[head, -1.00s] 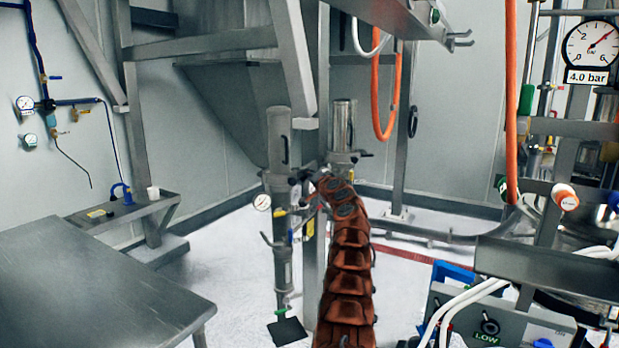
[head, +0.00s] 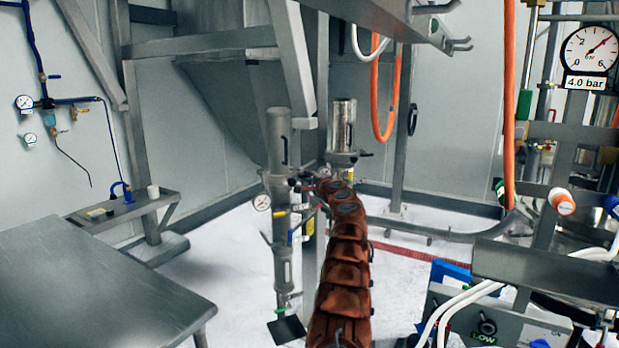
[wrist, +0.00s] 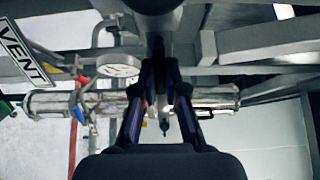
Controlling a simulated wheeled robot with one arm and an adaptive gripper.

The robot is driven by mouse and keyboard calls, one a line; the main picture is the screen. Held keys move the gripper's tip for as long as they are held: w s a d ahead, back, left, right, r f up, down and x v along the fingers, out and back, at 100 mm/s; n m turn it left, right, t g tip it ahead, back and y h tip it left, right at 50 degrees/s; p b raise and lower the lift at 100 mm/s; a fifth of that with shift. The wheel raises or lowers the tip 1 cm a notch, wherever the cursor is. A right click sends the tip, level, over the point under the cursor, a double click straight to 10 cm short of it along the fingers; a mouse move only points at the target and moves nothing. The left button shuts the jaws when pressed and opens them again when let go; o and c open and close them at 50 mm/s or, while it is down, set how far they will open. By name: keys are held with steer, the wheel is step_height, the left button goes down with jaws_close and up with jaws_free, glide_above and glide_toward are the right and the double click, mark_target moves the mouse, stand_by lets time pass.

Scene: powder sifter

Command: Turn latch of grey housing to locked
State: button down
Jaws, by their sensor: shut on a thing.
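A matte grey upright cylindrical housing (head: 280,140) stands left of centre in the head view, with a dark handle on its side and a round gauge below it. The brown-covered arm reaches to the fittings at its lower end and hides part of them. In the wrist view my gripper (wrist: 166,92) points at the fittings across a horizontal-looking metal cylinder. Its two dark fingers are closed in on a small dark part, apparently the latch. The fingers hide most of that part, and its angle cannot be told.
A second, shiny steel cylinder (head: 343,125) stands just right of the housing. A steel table (head: 100,290) fills the lower left. A pipe frame and a blue-handled box (head: 450,272) stand at the right.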

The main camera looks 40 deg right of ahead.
stand_by(0.4)
steer(key=c, duration=1.2)
jaws_free()
steer(key=shift+s, duration=0.1)
steer(key=shift+v, duration=5.9)
